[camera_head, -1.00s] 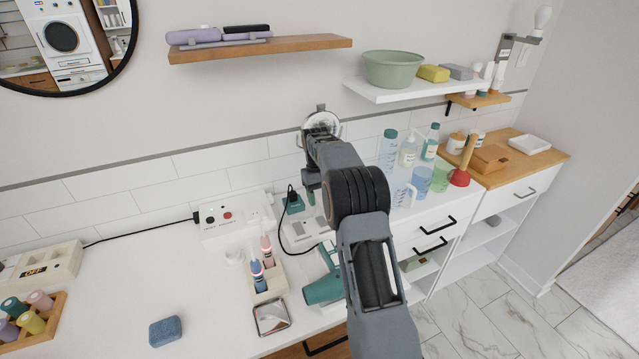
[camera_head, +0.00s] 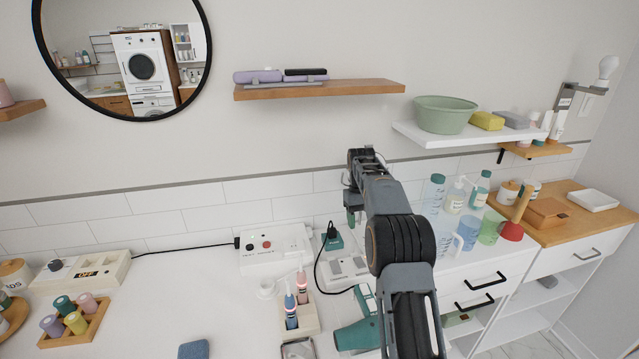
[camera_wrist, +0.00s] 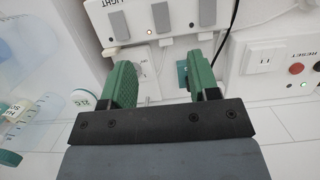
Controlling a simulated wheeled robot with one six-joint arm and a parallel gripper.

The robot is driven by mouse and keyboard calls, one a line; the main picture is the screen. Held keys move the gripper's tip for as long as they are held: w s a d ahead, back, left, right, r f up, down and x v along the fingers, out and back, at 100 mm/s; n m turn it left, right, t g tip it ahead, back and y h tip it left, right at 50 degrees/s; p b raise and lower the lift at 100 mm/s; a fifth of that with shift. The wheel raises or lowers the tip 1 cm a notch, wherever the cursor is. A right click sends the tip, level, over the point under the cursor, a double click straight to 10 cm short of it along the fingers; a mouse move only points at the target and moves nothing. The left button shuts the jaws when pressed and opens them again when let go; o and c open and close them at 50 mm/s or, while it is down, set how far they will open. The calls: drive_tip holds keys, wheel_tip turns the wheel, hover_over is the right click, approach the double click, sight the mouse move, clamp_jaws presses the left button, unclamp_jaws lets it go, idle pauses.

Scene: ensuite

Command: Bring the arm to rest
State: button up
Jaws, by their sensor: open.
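My gripper (camera_wrist: 161,80) shows in the wrist view with its two green fingers spread apart and nothing between them. In the head view my dark grey arm reaches up and forward over the counter. Its wrist end hides most of the gripper there, and a green finger shows just below it. The gripper is above the back of the white counter (camera_head: 220,300), near the tiled wall. In the wrist view a white switch panel (camera_wrist: 150,22) and wall sockets lie beyond the fingers. I cannot judge the gap between the fingers and these.
Bottles and cups (camera_head: 455,200) stand right of the arm. A white box with a red button (camera_head: 270,248), a toothbrush holder (camera_head: 298,318) and a teal hair dryer (camera_head: 358,335) are left of it. A wooden shelf (camera_head: 320,90) and a white shelf (camera_head: 440,136) jut from the wall above.

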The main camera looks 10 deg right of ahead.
wheel_tip(320, 180, down, 5)
drive_tip(key=s+a, duration=0.1)
drive_tip(key=s, duration=0.1)
drive_tip(key=s+a+r+t, duration=0.2)
drive_tip(key=s+a, duration=0.1)
drive_tip(key=s, duration=0.6)
drive_tip(key=s+a+r+t, duration=0.2)
drive_tip(key=s+a+r, duration=0.1)
drive_tip(key=s, duration=0.6)
drive_tip(key=s+a+r+t, duration=0.2)
drive_tip(key=s+a, duration=0.3)
drive_tip(key=s, duration=0.4)
drive_tip(key=shift+s+r+t, duration=0.15)
drive_tip(key=shift+r+t, duration=0.25)
drive_tip(key=shift+r, duration=0.15)
drive_tip(key=shift+d, duration=0.1)
drive_tip(key=shift+c, duration=0.4)
